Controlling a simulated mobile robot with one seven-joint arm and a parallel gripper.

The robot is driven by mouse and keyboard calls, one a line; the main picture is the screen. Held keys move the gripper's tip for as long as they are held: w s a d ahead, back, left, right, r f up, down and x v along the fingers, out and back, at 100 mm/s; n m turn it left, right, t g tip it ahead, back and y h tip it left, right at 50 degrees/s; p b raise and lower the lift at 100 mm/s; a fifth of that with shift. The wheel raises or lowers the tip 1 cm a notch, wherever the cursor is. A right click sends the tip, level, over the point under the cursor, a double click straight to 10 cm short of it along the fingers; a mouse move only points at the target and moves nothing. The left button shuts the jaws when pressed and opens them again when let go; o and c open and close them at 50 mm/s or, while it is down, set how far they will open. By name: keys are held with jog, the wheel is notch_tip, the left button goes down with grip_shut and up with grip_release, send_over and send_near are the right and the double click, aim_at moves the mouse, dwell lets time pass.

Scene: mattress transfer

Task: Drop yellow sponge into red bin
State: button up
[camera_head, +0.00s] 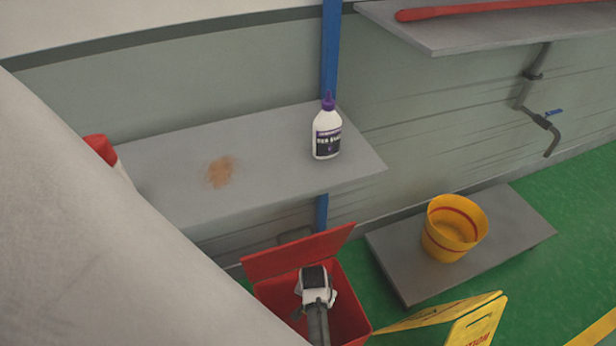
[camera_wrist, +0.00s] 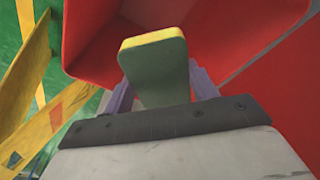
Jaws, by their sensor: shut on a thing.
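The red bin (camera_head: 262,292) stands on the floor at the lower middle of the head view, with its lid raised at the back. My gripper (camera_head: 316,284) is over the bin's opening in that view. In the wrist view, my gripper (camera_wrist: 160,88) is shut on the yellow sponge (camera_wrist: 152,62), which has a green face and a yellow edge. The sponge is held between the two fingers, with the red bin (camera_wrist: 225,30) around and beyond it. The sponge is hidden in the head view.
A grey shelf (camera_head: 270,180) holds a white bottle with a purple cap (camera_head: 327,130) and a brown stain (camera_head: 221,170). A yellow bucket (camera_head: 453,228) stands on a low grey platform (camera_head: 395,270). A yellow caution sign (camera_head: 474,320) is close to the bin's right side.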

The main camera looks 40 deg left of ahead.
jog(key=shift+s+f+b, duration=0.2)
jog(key=shift+f+b, duration=0.2)
jog(key=shift+f, duration=0.05)
notch_tip(320, 180, down, 5)
jog(key=b, duration=0.5)
jog(key=shift+f, duration=0.1)
jog(key=o, duration=1.3)
jog(key=shift+c, duration=0.2)
jog(key=r, duration=0.4)
jog(key=s+r, duration=0.1)
jog(key=r, duration=0.4)
jog(key=s+r, duration=0.1)
jog(key=r, duration=0.3)
jog(key=shift+d+r, duration=0.25)
jog(key=shift+r, duration=0.15)
